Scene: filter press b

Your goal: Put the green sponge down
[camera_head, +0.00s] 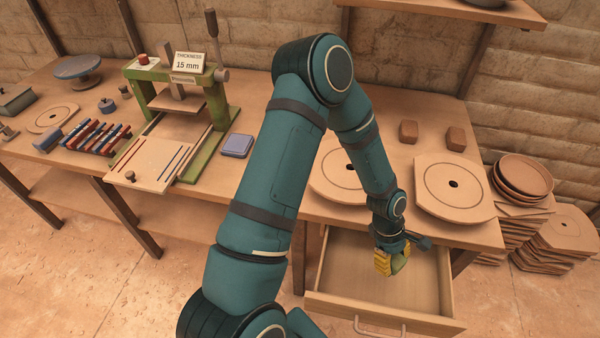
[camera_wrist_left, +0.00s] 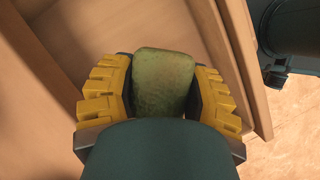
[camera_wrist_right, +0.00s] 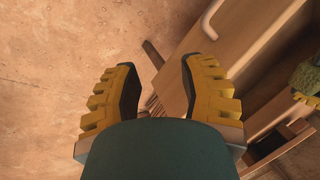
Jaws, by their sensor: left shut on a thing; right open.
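The green sponge (camera_head: 400,263) is between the yellow-padded fingers of my left gripper (camera_head: 390,262), over the open drawer (camera_head: 340,270). In the left wrist view the sponge (camera_wrist_left: 163,80) is clamped between both fingers of the left gripper (camera_wrist_left: 164,92), with drawer walls around. Whether the sponge touches the drawer floor I cannot tell. In the right wrist view my right gripper (camera_wrist_right: 157,80) is open and empty, beside the drawer front with its handle (camera_wrist_right: 211,20). The sponge shows there at the right edge (camera_wrist_right: 306,76). The right gripper is not seen in the head view.
Round-grooved boards (camera_head: 453,187) and two brown blocks (camera_head: 456,139) lie on the bench above the drawer. A green press (camera_head: 180,95) stands left. Stacked plates (camera_head: 522,178) stand right of the bench. The rest of the drawer looks empty.

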